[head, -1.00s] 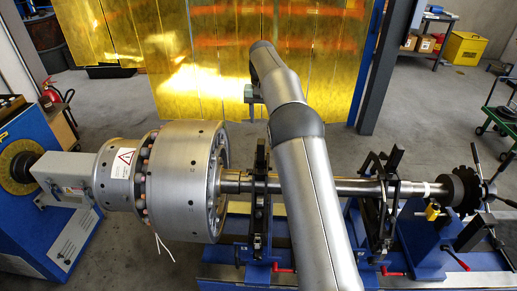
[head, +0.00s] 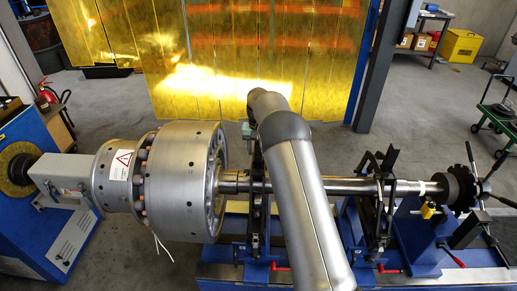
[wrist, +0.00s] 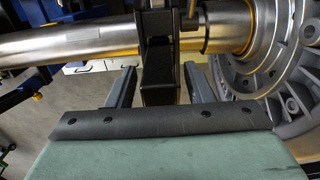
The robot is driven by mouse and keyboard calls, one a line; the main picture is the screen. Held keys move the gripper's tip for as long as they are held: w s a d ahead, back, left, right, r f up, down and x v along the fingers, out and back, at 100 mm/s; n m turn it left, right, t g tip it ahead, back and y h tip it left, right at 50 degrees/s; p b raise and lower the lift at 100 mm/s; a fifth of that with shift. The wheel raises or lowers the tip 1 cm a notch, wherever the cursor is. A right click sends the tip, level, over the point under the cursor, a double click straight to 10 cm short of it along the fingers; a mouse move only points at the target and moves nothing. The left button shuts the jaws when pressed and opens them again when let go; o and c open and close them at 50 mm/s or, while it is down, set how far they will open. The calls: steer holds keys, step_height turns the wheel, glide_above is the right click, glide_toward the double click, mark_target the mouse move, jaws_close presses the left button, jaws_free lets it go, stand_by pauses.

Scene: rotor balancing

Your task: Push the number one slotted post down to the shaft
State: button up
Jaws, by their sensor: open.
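The steel shaft (head: 342,186) runs from the rotor to the right; it also crosses the top of the wrist view (wrist: 75,46). A black slotted post (wrist: 159,72) stands at the shaft beside the rotor flange. In the head view a black post assembly (head: 257,200) stands at that place, partly behind my arm. No number is readable on it. My gripper (wrist: 158,83) is open in the wrist view, with one finger on each side of the black post. I cannot tell whether the fingers touch it. The fingertips are hidden in the head view.
The big grey rotor (head: 182,180) is close to the post. A second black post stand (head: 380,195) holds the shaft further right. Red-handled clamps (head: 280,267) sit on the blue base. A yellow curtain (head: 205,60) hangs behind.

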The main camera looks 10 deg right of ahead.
jaws_close()
steer(key=shift+f+b, duration=0.95)
steer(key=shift+f, duration=0.55)
steer(key=shift+r, duration=0.1)
jaws_free()
step_height(320, 180, up, 18)
steer(key=shift+f+b, duration=0.25)
steer(key=shift+b, duration=0.1)
